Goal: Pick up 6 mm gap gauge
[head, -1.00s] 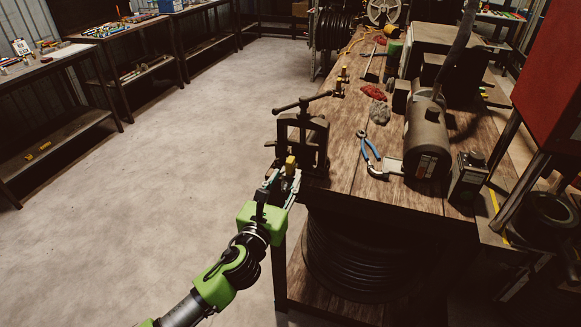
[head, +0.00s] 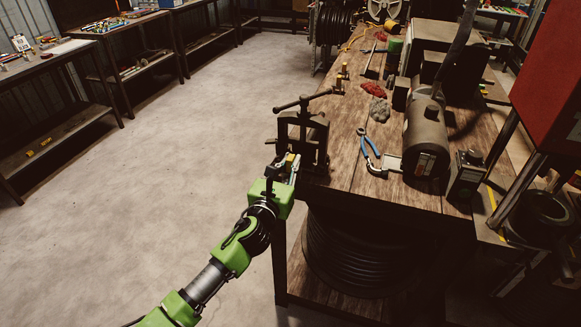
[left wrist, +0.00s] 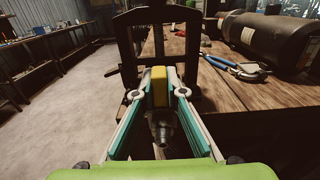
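A small yellow block (left wrist: 159,88), which looks like the gap gauge, stands upright in front of a dark vise-like frame at the bench's near left corner. Its size marking cannot be read. It also shows in the head view (head: 289,159), partly hidden by my gripper. My left gripper (left wrist: 159,97) is open, with one finger on each side of the yellow block. I cannot tell whether the fingers touch it. A metal fitting (left wrist: 161,126) shows between the fingers, nearer the palm. My right gripper is not in view.
The dark frame with a T-handle (head: 303,137) stands right behind the block. Blue-handled pliers (head: 368,150), a grey cylinder (head: 427,138) and red rags (head: 373,89) lie on the wooden bench (head: 340,165). A coiled black hose (head: 350,255) sits below. The floor at left is clear.

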